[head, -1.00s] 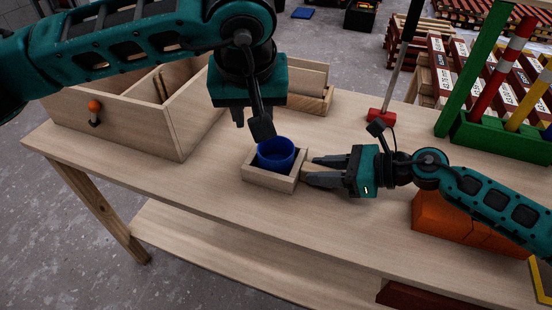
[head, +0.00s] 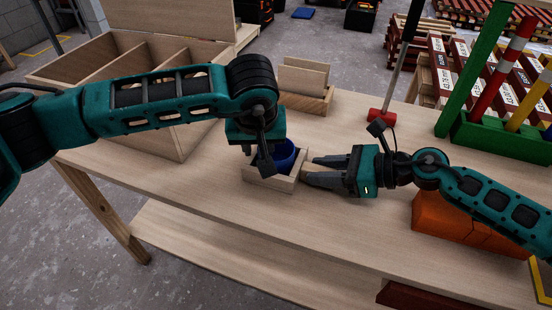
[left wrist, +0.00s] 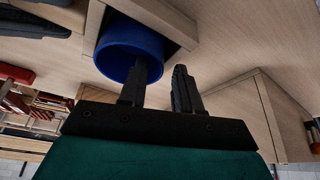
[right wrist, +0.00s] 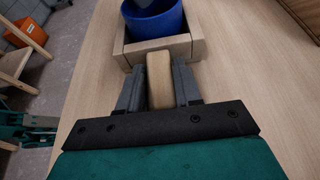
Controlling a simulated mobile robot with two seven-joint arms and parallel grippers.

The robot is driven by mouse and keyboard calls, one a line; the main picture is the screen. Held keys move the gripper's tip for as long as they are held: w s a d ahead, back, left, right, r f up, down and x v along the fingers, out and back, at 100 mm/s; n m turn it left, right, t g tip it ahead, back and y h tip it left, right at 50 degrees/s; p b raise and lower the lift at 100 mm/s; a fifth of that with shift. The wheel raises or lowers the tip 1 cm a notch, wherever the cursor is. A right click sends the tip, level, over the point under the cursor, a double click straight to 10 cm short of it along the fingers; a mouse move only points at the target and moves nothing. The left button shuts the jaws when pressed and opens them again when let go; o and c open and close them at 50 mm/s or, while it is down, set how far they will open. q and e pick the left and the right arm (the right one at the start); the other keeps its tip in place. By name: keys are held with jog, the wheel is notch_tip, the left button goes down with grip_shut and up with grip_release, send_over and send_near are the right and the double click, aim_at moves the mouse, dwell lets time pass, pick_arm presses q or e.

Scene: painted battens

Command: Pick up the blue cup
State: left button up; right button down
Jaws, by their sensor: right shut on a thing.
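The blue cup (head: 286,158) stands upright in a small wooden tray (head: 288,186) on the bench. In the head view my left arm partly hides it. My left gripper (left wrist: 158,85) is open just above the cup. In the left wrist view one finger overlaps the rim of the cup (left wrist: 128,48) and the other is outside it; I cannot tell if they touch it. My right gripper (head: 309,170) is shut on the tray's wooden handle (right wrist: 160,78), at the tray's right side.
A large wooden compartment box (head: 185,143) stands at the back left, with a small wooden holder (head: 308,98) behind the cup. A red mallet (head: 381,116) and a green rack (head: 495,138) stand to the right. Orange blocks (head: 450,221) lie at the right front. The front middle is clear.

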pick_arm(q)
jog(key=shift+c, duration=0.3)
grip_shut()
dwell(0.4)
pick_arm(e)
jog(key=c, duration=0.7)
grip_release()
pick_arm(q)
notch_tip(320, 180, up, 10)
pick_arm(e)
jog(key=shift+d, duration=0.1)
